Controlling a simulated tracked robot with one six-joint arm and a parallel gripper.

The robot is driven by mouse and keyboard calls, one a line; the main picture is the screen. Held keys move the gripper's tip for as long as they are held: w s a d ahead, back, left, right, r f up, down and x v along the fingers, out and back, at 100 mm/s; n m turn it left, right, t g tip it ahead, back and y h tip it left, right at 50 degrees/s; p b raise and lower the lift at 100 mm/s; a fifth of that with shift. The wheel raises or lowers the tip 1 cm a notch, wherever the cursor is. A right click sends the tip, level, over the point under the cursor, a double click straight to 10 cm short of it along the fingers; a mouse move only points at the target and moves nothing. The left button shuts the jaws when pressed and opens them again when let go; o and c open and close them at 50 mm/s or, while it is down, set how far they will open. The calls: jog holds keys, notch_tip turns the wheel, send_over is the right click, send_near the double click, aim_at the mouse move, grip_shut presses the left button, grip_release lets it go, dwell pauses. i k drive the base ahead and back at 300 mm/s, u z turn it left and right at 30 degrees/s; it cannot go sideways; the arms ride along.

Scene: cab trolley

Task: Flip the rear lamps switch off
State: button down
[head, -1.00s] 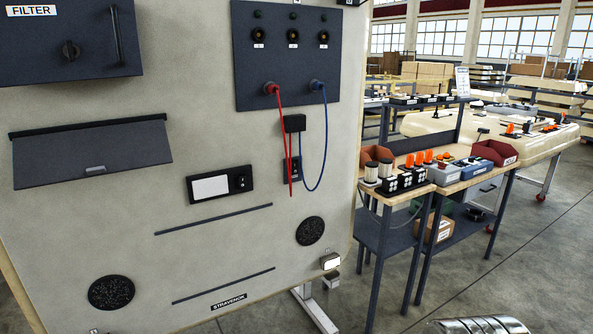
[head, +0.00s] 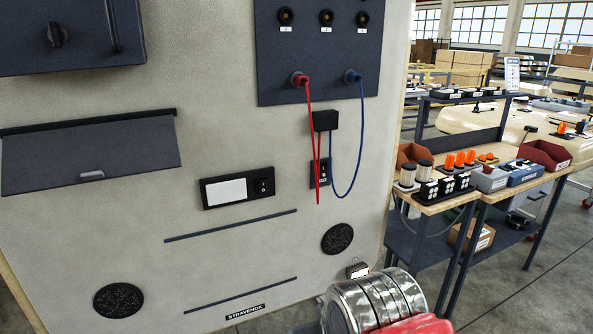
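The beige panel (head: 230,120) of the cab trolley fills the left and middle of the head view. A black plate (head: 237,188) with a blank white field carries a small dark rocker switch (head: 264,186) at its right end. Another small switch plate (head: 320,173) is right of it, partly behind a hanging red cable (head: 317,150). I cannot read which switch is for the rear lamps, nor their positions. A ribbed metallic part of my arm with a red section is at the bottom, right of centre. My gripper's fingers are not seen.
A grey flap (head: 90,155) juts at left. A workbench (head: 450,200) with bins and lamps stands right. Floor at lower right is clear.

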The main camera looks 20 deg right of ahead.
aim_at(324, 167)
jog(key=u, duration=0.25)
jog(key=i, duration=1.1)
jog(key=z, duration=0.1)
